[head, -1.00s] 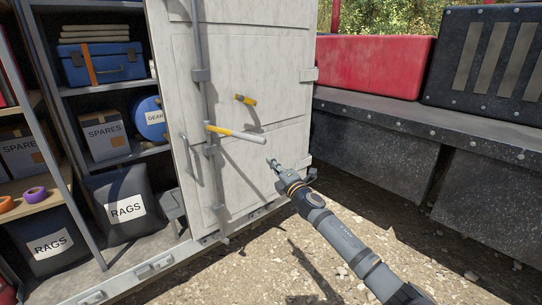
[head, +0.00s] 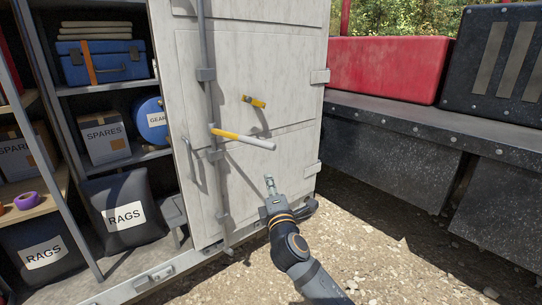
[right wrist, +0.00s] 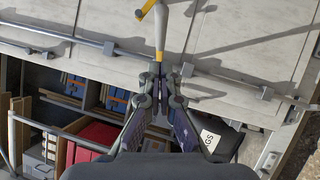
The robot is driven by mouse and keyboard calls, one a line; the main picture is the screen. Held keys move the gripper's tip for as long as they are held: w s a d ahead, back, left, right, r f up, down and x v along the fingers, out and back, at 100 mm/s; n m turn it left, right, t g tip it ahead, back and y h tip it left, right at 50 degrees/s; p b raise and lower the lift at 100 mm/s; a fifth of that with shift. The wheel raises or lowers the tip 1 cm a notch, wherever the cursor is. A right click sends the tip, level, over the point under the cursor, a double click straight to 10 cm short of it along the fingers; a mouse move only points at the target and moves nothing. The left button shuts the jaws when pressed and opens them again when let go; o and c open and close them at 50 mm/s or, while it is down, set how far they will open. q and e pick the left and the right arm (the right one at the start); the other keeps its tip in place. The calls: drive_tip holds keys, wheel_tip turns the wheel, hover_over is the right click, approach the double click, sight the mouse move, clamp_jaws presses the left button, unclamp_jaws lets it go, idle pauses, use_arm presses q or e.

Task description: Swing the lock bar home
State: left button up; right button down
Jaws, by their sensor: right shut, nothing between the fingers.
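The lock bar (head: 243,138) is a lever with a yellow sleeve and a pale grey end. It sticks out to the right from an upright grey rod (head: 208,105) on the white container door (head: 290,60). A yellow-tipped catch (head: 254,101) sits on the door just above the bar. My right gripper (head: 269,183) is shut and empty, below the bar's free end and apart from it in the head view. In the right wrist view the bar (right wrist: 160,32) runs up beyond the fingertips (right wrist: 158,70); I cannot tell how deep the gap is. My left gripper is not in view.
Left of the door, open shelves hold a blue case (head: 102,62), a SPARES box (head: 104,137) and a RAGS bag (head: 123,208). A dark ledge (head: 430,124) with a red box (head: 383,67) stands on the right. Gravel ground in front is clear.

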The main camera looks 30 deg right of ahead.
drive_tip(key=p, duration=0.2)
approach(269, 148)
drive_tip(key=w+a, duration=0.1)
drive_tip(key=w, duration=0.3)
drive_tip(key=d, duration=0.1)
drive_tip(key=w+d+r, duration=0.1)
drive_tip(key=shift+w+d+p, duration=0.1)
drive_tip(key=shift+d+p, duration=0.15)
drive_tip(key=shift+p, duration=0.05)
drive_tip(key=shift+w+d, duration=0.1)
drive_tip(key=shift+d, duration=0.2)
